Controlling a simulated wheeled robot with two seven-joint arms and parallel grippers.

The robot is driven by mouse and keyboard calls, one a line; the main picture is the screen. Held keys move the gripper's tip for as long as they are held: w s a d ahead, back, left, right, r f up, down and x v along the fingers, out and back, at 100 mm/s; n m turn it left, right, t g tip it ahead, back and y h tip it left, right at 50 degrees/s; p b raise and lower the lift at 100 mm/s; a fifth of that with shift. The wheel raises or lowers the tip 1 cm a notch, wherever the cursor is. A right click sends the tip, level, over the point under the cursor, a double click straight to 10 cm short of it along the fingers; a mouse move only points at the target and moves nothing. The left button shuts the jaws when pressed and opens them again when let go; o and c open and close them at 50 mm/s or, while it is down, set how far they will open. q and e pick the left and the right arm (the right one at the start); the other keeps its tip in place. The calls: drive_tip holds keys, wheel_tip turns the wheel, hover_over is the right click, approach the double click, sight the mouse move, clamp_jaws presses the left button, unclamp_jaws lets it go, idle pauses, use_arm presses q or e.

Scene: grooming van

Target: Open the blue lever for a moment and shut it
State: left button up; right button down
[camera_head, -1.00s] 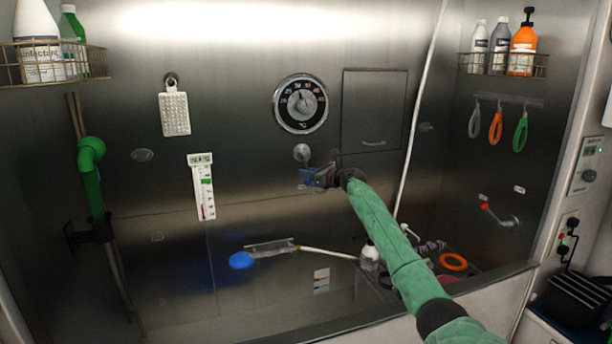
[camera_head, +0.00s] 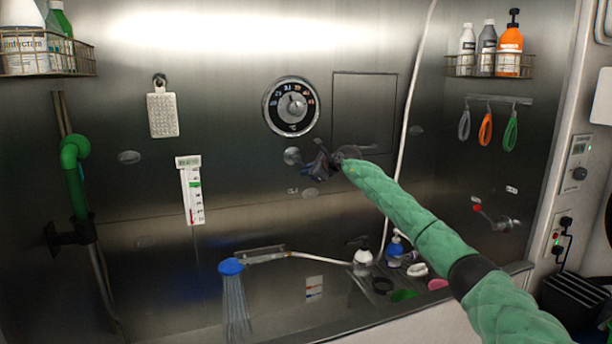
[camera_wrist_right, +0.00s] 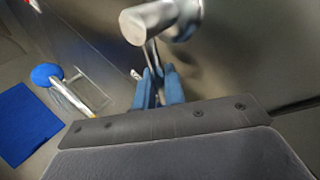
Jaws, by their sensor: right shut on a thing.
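The blue lever's round metal mount (camera_head: 292,156) is on the back steel wall, below the dial. In the right wrist view its metal stem (camera_wrist_right: 150,52) runs from the mount down between my fingers. Any blue grip on it is hidden or cannot be told from the blue fingers. My right gripper (camera_head: 314,170) is shut on the lever; its blue fingers also show in the right wrist view (camera_wrist_right: 159,88). The blue shower head (camera_head: 231,267) lies low at the left, with water (camera_head: 236,310) running down from it. My left gripper is not in view.
A temperature dial (camera_head: 292,106) and a square panel (camera_head: 364,112) are above my right gripper. A red-tipped lever (camera_head: 492,215) is on the right wall. Bottles and coloured rings stand low at the right. A white hose (camera_head: 404,130) hangs behind my right arm.

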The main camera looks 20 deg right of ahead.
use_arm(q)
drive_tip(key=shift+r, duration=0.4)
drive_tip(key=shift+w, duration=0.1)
use_arm(e)
drive_tip(key=c, duration=1.6)
unclamp_jaws()
drive_tip(key=shift+o, duration=0.2)
drive_tip(key=shift+d, duration=0.1)
